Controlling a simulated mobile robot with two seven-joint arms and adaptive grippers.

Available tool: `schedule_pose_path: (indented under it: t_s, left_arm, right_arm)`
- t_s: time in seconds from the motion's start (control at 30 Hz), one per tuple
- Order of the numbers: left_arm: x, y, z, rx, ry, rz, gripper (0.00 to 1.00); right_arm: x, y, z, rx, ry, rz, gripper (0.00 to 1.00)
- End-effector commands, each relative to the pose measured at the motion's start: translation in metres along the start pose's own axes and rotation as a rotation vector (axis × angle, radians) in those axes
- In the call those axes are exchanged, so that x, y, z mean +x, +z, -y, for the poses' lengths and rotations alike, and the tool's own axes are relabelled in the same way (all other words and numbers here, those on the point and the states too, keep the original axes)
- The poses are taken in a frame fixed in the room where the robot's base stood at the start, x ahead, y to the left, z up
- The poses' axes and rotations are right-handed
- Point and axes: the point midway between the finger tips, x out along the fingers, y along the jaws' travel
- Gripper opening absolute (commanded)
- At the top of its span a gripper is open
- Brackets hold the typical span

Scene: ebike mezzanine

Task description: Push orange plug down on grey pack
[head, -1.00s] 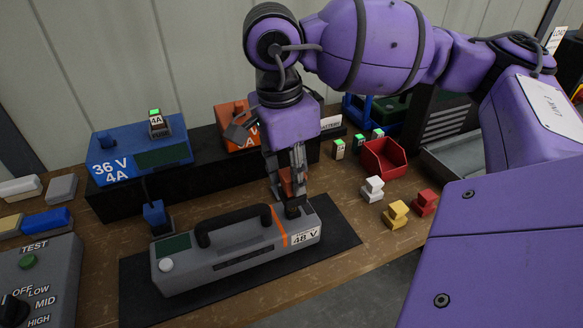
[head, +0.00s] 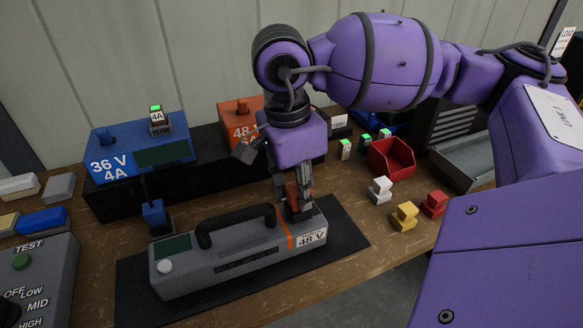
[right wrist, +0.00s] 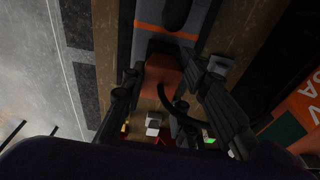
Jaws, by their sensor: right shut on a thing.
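The grey pack (head: 214,276), with an orange stripe, a black handle and a "48 V" label, lies on a dark mat. My right gripper (head: 299,207) points down at the pack's right end, shut on the orange plug (head: 292,190). The plug also shows between the fingers in the right wrist view (right wrist: 162,74), close to the pack's orange stripe. The plug's lower end is hidden by the fingers, so I cannot tell how deep it sits. My left gripper is out of view.
A blue 36 V charger (head: 140,160) and an orange 48 V charger (head: 238,122) stand behind the pack. A blue plug (head: 154,214) stands left of it. A red bin (head: 390,160) and white, yellow (head: 404,216) and red blocks are at the right. A grey test box (head: 38,280) is front left.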

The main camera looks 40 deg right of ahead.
Motion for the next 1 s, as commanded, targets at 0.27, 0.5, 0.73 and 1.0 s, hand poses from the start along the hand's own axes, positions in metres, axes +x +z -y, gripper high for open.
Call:
schedule_pose_path:
  t_s: [0.27,0.5,0.73,1.0]
  left_arm:
    - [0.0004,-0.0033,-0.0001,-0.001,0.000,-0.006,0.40]
    - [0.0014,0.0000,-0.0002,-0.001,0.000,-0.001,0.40]
    - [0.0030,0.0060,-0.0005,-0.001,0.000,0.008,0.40]
    - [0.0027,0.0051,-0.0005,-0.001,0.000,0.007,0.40]
  right_arm:
    - [0.0000,-0.0003,-0.0001,0.000,0.000,0.000,0.00]
    - [0.0016,-0.0001,-0.0001,0.000,0.001,0.000,0.00]
    - [0.0037,0.0002,-0.0002,0.000,0.001,-0.001,0.00]
    - [0.0030,0.0001,-0.0002,0.000,0.001,0.000,0.49]
